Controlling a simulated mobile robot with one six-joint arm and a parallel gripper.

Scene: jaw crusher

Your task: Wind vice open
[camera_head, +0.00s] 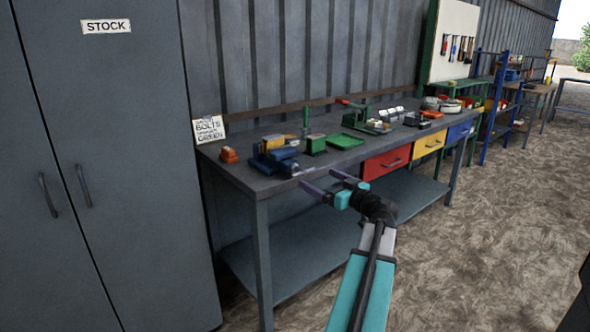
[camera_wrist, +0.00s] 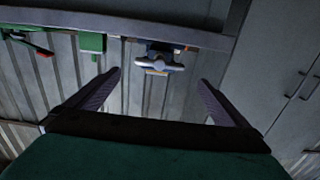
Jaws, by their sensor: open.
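The blue vice (camera_head: 275,160) stands on the near left part of the workbench, by its front edge. In the wrist view the vice (camera_wrist: 174,50) appears upside down, with a pale grey winding handle (camera_wrist: 160,65) facing me. My gripper (camera_head: 320,180) is open and empty, in front of the bench's front edge and to the right of the vice in the head view. In the wrist view the handle lies beyond and between my two fingertips (camera_wrist: 160,78), apart from them. An orange-yellow piece shows at the vice; I cannot tell whether it is clamped.
A grey STOCK cabinet (camera_head: 110,200) stands at the left. The floor (camera_head: 480,260) on the right is clear.

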